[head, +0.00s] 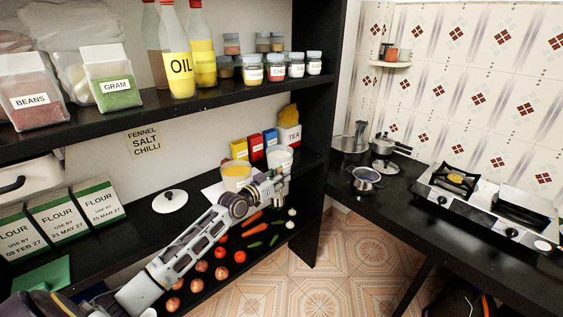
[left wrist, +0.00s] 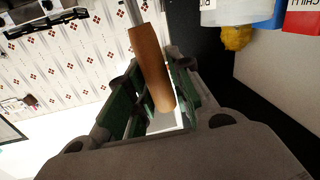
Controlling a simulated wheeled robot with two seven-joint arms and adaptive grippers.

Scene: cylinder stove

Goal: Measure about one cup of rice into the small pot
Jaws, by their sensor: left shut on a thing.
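My left gripper (head: 274,183) is in front of the middle shelf, close to two open tubs. In the left wrist view its fingers are shut around a brown wooden handle (left wrist: 151,68) with a thin metal shaft (left wrist: 133,12); the tool's far end is out of view. One tub (head: 237,178) holds something yellow. The other tub (head: 280,158), with whitish contents that may be rice, stands just behind the gripper. A small open metal pot (head: 367,181) stands on the counter at the right. My right gripper is not in view.
A white lid (head: 170,201) lies on the middle shelf (head: 137,228). Vegetables lie on the shelf below. A gas stove (head: 485,208) and other pots (head: 350,145) stand on the dark counter (head: 400,205). Tiled floor (head: 315,255) separates shelf and counter.

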